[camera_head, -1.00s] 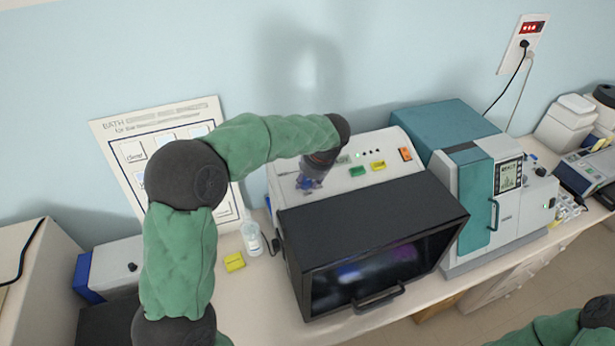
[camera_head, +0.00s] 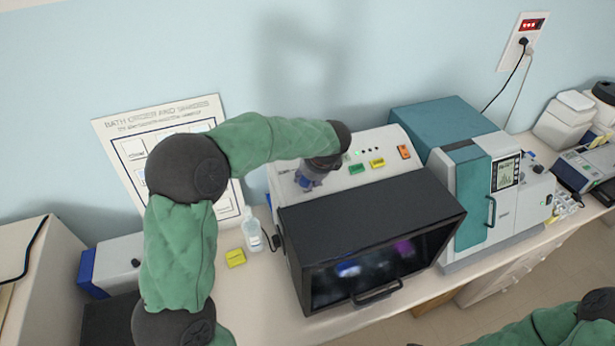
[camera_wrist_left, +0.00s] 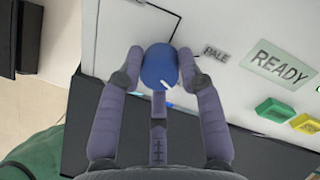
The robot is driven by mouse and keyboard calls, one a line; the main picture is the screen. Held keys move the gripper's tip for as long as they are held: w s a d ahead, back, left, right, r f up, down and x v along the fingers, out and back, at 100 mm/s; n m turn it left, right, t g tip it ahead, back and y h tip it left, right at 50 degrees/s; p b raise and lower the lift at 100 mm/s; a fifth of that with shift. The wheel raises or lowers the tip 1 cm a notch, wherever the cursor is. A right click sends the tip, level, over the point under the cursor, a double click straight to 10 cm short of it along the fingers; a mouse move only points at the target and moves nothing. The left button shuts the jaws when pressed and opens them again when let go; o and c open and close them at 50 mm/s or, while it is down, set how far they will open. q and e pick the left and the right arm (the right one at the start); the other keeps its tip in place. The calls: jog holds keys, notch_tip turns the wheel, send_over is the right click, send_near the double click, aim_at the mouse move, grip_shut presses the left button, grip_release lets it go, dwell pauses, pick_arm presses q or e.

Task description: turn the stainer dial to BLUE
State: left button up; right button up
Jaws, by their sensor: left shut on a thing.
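The stainer (camera_head: 390,195) is a white machine with a dark glass front and a sloped control panel on top. In the left wrist view its dial (camera_wrist_left: 159,66) is a round blue knob with a pale pointer mark toward its lower right. My left gripper (camera_head: 305,181) is at the left of the panel; in the left wrist view its two fingers (camera_wrist_left: 160,72) close on the dial from both sides. A "PALE" label (camera_wrist_left: 216,54) is right of the dial; other labels around it are hidden or unclear. My right gripper is out of view.
A "READY" sign (camera_wrist_left: 278,66), a green button (camera_head: 356,169) and a yellow button (camera_head: 377,163) are right of the dial. A bottle (camera_head: 252,232) and yellow block (camera_head: 235,258) stand left of the stainer. A teal-and-white machine (camera_head: 470,190) stands right.

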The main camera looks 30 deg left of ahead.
pick_arm(q)
jog(key=shift+a, duration=0.1)
jog(key=o, duration=1.1)
jog(key=shift+o, duration=0.2)
jog(key=shift+a, duration=0.15)
jog(key=shift+d+r, duration=0.25)
jog(key=v, duration=1.1)
jog(key=shift+r, duration=0.15)
